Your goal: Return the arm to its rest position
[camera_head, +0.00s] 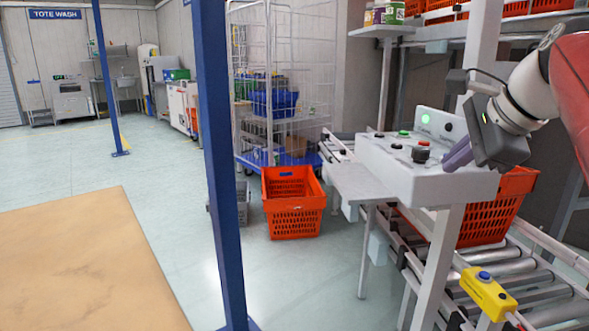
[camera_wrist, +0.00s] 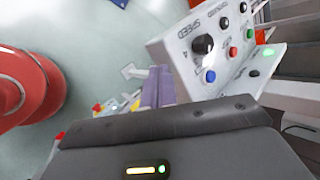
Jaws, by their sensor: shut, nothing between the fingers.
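My gripper (camera_head: 458,157) is at the right in the head view, in front of the grey control box (camera_head: 462,186). Its purple fingers are together and hold nothing. I cannot tell whether the fingertips touch the box. My arm comes in from the right edge of the head view.
An orange tote (camera_head: 497,205) sits on the roller conveyor (camera_head: 530,290) behind the box. Another orange tote (camera_head: 293,225) stands on the floor. A blue post (camera_head: 217,150) rises left of centre. A wire cage trolley (camera_head: 275,90) stands behind. Open floor (camera_head: 75,170) lies to the left.

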